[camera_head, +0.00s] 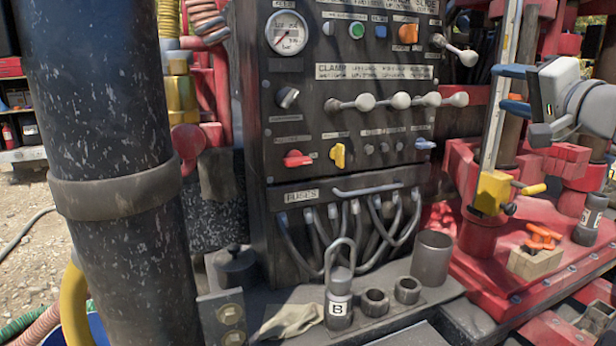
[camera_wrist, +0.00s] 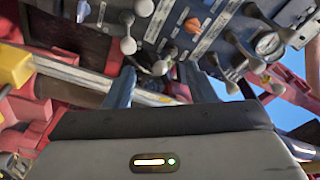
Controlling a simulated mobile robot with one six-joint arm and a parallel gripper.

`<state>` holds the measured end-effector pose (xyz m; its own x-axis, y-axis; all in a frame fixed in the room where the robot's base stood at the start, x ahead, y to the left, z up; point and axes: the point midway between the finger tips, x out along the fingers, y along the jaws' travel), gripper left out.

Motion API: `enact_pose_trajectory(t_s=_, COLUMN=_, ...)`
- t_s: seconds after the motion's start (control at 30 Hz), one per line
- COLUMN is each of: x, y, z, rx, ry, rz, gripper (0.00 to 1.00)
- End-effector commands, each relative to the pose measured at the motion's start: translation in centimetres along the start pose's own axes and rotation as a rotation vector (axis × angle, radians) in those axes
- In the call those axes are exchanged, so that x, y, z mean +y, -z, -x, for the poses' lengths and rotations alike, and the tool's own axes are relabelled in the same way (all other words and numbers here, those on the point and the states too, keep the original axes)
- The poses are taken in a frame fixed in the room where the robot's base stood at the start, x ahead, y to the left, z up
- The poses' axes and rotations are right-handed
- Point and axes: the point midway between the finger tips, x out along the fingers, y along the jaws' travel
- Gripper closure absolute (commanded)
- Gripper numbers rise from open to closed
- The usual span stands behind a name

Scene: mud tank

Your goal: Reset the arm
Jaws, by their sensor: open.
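My gripper (camera_head: 499,88) is at the right of the head view, pointing left. Its two blue-grey fingers are apart, one above the other, with nothing seen held between them. Their tips overlap the upright pale pole (camera_head: 492,130) in the picture; I cannot tell whether they touch it. In the wrist view the open fingers (camera_wrist: 157,76) point up the picture towards the control panel (camera_wrist: 195,25), with a bar crossing behind them. My white wrist is right of the fingers in the head view.
The black control panel (camera_head: 290,110) has a gauge, knobs and a row of ball-ended levers (camera_head: 398,101). A shackle-topped cylinder marked B (camera_head: 339,305), rings and a cup (camera_head: 431,258) stand on the ledge below. A yellow clamp (camera_head: 492,192) sits on the pole.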

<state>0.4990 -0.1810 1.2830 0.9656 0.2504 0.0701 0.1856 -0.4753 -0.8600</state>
Motion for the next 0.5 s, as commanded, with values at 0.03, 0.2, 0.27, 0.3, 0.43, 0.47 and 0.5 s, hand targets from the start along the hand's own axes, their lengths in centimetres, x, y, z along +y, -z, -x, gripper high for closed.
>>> enact_pose_trajectory(t_s=0.03, x=-0.2, y=-1.1, z=-0.5, rx=-0.035, ry=-0.024, rz=-0.003, gripper=0.50)
enact_pose_trajectory(t_s=0.2, x=1.1, y=-6.0, z=-1.5, rx=-0.170, ry=-0.134, rz=-0.007, gripper=0.50)
enact_pose_trajectory(t_s=0.27, x=1.6, y=-8.1, z=-1.7, rx=-0.228, ry=-0.181, rz=-0.004, gripper=0.50)
enact_pose_trajectory(t_s=0.3, x=2.0, y=-9.6, z=-1.7, rx=-0.272, ry=-0.217, rz=0.001, gripper=0.50)
enact_pose_trajectory(t_s=0.43, x=3.2, y=-16.0, z=-0.8, rx=-0.456, ry=-0.361, rz=0.038, gripper=0.50)
enact_pose_trajectory(t_s=0.47, x=3.6, y=-17.7, z=-0.3, rx=-0.505, ry=-0.402, rz=0.054, gripper=0.50)
enact_pose_trajectory(t_s=0.5, x=4.1, y=-19.8, z=0.6, rx=-0.571, ry=-0.455, rz=0.081, gripper=0.50)
